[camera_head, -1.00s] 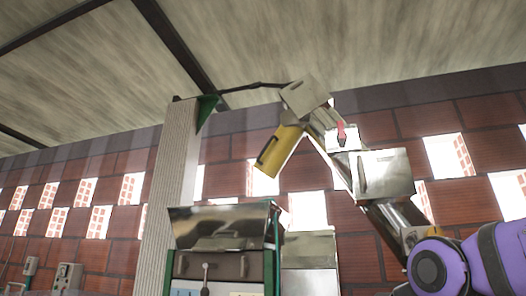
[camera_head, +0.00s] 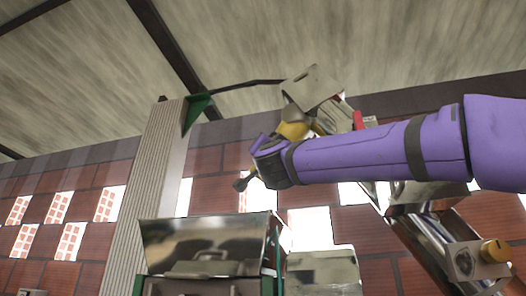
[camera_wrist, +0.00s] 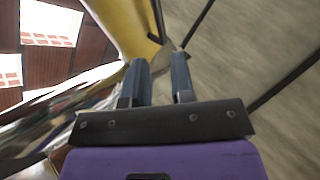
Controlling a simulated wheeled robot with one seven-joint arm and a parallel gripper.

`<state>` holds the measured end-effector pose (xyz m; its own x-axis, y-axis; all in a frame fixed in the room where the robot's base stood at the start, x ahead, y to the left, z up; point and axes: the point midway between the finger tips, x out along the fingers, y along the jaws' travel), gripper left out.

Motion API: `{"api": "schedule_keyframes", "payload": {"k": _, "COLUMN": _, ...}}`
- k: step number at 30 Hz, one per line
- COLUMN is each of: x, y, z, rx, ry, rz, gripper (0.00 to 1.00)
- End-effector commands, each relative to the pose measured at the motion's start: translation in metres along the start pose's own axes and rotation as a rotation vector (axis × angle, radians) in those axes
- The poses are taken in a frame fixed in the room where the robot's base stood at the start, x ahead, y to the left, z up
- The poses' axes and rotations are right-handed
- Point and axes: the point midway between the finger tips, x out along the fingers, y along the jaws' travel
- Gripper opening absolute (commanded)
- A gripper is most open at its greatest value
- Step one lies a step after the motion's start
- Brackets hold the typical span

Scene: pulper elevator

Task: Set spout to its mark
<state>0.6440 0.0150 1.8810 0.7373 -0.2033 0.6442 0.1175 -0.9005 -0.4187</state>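The yellow spout (camera_head: 294,130) hangs below the head of the inclined metal elevator (camera_head: 312,87). My purple forearm and wrist cover most of the spout in the head view. The spout also shows in the wrist view (camera_wrist: 122,25), at the top, with a dark bar handle (camera_wrist: 157,18) along its side. My gripper (camera_wrist: 159,60) is open, its two blue-grey fingers apart and pointing toward the handle's near end. I see nothing held between them, and contact cannot be told. A red pointer (camera_head: 358,120) shows just above my arm; no mark can be made out clearly.
A ribbed pale column (camera_head: 150,185) with a green bracket (camera_head: 195,110) stands left. A metal hopper machine (camera_head: 210,245) is below my gripper. The elevator's metal tube (camera_head: 425,245) slants down at right, close behind my arm. A brick wall is behind.

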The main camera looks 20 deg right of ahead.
Motion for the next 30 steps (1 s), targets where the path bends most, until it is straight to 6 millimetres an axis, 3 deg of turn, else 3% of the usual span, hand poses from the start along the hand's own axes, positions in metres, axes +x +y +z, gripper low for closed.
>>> {"api": "schedule_keyframes", "payload": {"k": 16, "x": 0.084, "y": 0.000, "z": 0.002, "rx": -0.002, "ry": -0.003, "rz": -0.001, "gripper": 0.23}}
{"api": "schedule_keyframes", "payload": {"k": 22, "x": 0.099, "y": 0.000, "z": 0.002, "rx": -0.002, "ry": -0.003, "rz": -0.002, "gripper": 0.23}}
{"api": "schedule_keyframes", "payload": {"k": 30, "x": 0.102, "y": 0.000, "z": 0.001, "rx": -0.002, "ry": -0.003, "rz": -0.002, "gripper": 0.23}}
